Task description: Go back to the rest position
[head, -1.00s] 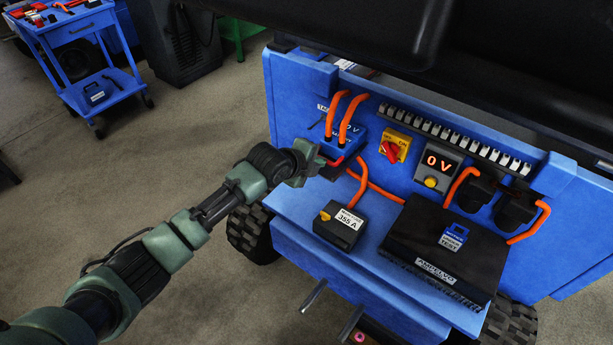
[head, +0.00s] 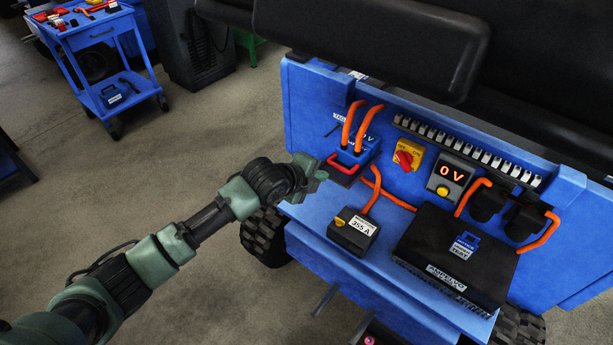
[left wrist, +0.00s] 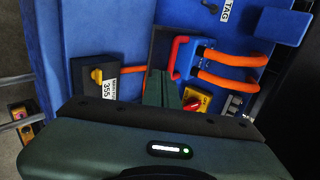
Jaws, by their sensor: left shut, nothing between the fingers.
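My left gripper (head: 318,176) is shut and empty in the head view, just left of the red handle (head: 347,165) on the blue connector block (head: 360,150). A small gap shows between its tips and the handle there. In the left wrist view the shut fingers (left wrist: 161,88) point toward the blue panel, and the red handle (left wrist: 178,57) shows just beyond them. My right gripper is in neither view.
The blue cart's shelf (head: 310,215) carries a fuse box (head: 353,231) marked 355 A and a black unit (head: 455,258). A red-yellow switch (head: 407,155) and a display (head: 450,176) reading 0 V sit on the panel. A blue trolley (head: 128,90) stands far left. Open floor lies between.

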